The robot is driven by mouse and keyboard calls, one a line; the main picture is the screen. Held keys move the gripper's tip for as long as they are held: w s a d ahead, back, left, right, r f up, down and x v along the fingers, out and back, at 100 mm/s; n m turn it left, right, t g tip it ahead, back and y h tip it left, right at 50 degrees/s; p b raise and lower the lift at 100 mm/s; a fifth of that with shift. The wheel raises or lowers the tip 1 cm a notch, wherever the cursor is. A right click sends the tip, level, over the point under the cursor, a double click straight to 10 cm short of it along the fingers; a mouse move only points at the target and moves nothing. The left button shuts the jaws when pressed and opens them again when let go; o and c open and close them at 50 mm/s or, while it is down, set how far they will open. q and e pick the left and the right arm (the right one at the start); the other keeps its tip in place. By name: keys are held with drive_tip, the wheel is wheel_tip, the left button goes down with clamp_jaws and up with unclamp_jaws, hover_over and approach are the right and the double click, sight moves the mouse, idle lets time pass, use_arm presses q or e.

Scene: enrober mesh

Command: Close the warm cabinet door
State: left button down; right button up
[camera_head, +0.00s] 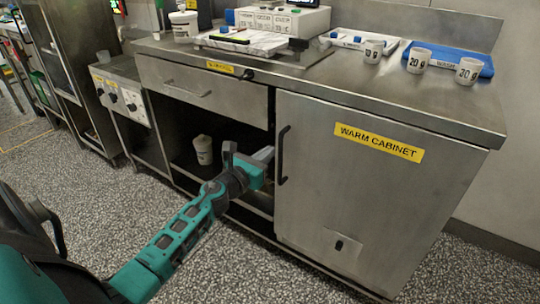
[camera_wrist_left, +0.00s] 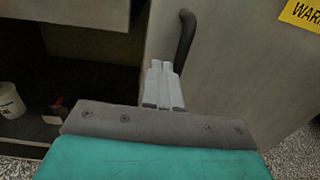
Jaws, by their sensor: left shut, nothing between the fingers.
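The warm cabinet door (camera_head: 350,200) is a flat steel panel with a yellow WARM CABINET label (camera_head: 379,142). It stands close to the cabinet front; I cannot tell whether a small gap is left. Its black bar handle (camera_head: 282,155) is at the door's left edge and also shows in the left wrist view (camera_wrist_left: 185,42). My left gripper (camera_head: 265,153) is shut and empty, just left of the handle, before the open shelf bay. In the left wrist view its fingers (camera_wrist_left: 161,68) point towards the door edge beside the handle; contact is unclear. My right gripper is out of view.
The open bay left of the door holds a white tub (camera_head: 203,150). A closed drawer (camera_head: 215,90) is above it. The counter (camera_head: 350,80) carries several labelled cups, a blue tray (camera_head: 450,60) and a scale (camera_head: 283,18). The speckled floor in front is clear.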

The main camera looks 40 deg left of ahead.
use_arm(q)
drive_tip(key=s, duration=0.9)
drive_tip(key=shift+s+d, duration=0.15)
drive_tip(key=shift+s, duration=0.1)
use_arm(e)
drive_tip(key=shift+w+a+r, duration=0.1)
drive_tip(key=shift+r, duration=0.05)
